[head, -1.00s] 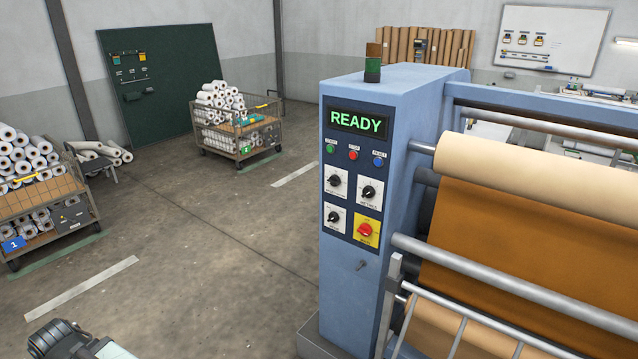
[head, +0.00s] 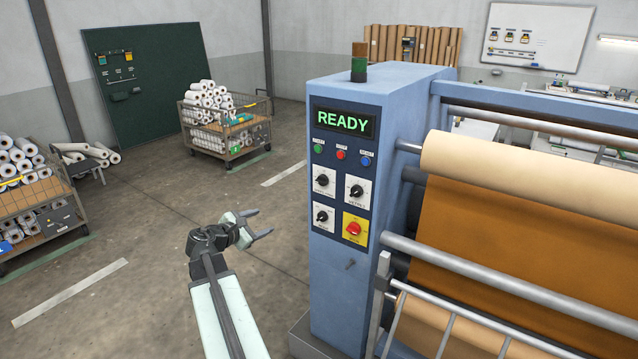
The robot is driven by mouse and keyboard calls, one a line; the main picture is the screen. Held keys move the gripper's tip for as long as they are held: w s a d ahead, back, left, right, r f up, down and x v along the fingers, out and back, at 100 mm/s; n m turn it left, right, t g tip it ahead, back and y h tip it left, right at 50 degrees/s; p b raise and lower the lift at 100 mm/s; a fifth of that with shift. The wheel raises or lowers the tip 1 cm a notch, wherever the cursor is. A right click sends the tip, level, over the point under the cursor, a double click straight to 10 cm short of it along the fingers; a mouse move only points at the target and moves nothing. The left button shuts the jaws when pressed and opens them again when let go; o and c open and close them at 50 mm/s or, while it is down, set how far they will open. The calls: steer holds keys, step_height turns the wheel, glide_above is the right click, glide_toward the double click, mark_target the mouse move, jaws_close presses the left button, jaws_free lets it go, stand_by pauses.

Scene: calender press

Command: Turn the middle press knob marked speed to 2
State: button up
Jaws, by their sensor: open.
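The blue press (head: 345,285) has a dark control panel with a lit READY display (head: 343,122). Below it are three black knobs on white plates: an upper left knob (head: 322,181), a right knob (head: 356,191) and a lower left knob (head: 321,216). A red knob (head: 353,229) sits on a yellow plate at lower right. The labels are too small to read, so I cannot tell which is marked speed. My gripper (head: 262,224) is open and empty, left of the panel, apart from it, fingers pointing right.
Green, red and blue buttons (head: 341,155) line the panel under the display. Rollers and rails (head: 480,275) fill the right side. Loaded carts (head: 226,125) stand at the left and back.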

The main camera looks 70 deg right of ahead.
mark_target(319, 181)
steer(key=s+d+r+n+h, duration=0.1)
steer(key=s+d+r, duration=0.1)
steer(key=s+d, duration=0.2)
steer(key=s+d+r+n+g+h, duration=0.1)
steer(key=s+d+r+n, duration=0.1)
steer(key=d, duration=0.6)
steer(key=s+d+r+n+g+h, duration=0.1)
steer(key=s+d+r+n, duration=0.1)
steer(key=s+d, duration=0.4)
steer(key=shift+s+r, duration=0.4)
steer(key=shift+r, duration=0.3)
steer(key=shift+a, duration=0.1)
jaws_close()
